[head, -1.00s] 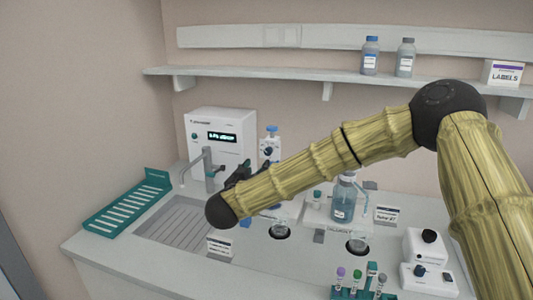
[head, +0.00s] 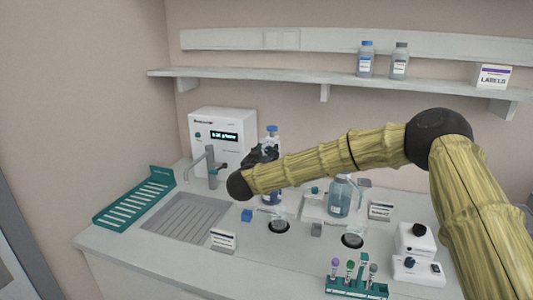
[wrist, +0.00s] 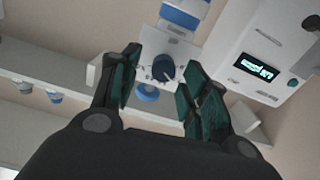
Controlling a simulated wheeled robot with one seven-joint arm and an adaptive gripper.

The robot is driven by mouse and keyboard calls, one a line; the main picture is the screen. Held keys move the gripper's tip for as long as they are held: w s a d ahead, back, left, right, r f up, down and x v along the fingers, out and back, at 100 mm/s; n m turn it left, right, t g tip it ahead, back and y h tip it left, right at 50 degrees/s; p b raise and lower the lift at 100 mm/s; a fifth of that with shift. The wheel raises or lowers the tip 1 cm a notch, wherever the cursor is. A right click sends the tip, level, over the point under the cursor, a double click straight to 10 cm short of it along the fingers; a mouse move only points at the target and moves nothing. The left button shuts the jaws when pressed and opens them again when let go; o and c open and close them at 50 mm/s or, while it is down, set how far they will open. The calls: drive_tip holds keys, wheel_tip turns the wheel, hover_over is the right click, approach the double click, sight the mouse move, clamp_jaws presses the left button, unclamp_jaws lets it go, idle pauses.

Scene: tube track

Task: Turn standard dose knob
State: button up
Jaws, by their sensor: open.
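A dark blue round knob (wrist: 163,68) with a pale pointer line sits on a white dial face with marks around it, in the wrist view. I take it to be the dose knob; no readable label confirms this. It is on a blue-capped dispenser bottle (head: 272,131) at the back of the bench, and my gripper hides the knob in the head view. My gripper (wrist: 159,87) is open, with one dark green-padded finger on each side of the knob in the picture. Whether the pads touch it, I cannot tell. My gripper also shows in the head view (head: 262,155).
A white water unit (head: 222,140) with a lit display and a grey tap (head: 209,161) stand just left of my gripper. A sink drainboard (head: 185,216), glassware (head: 341,196), beakers and a tube rack (head: 356,280) fill the bench. A shelf (head: 300,83) runs above.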

drive_tip(key=shift+w+f, duration=0.55)
drive_tip(key=shift+w, duration=0.05)
drive_tip(key=shift+c, duration=1.3)
drive_tip(key=shift+s+r, duration=0.2)
clamp_jaws()
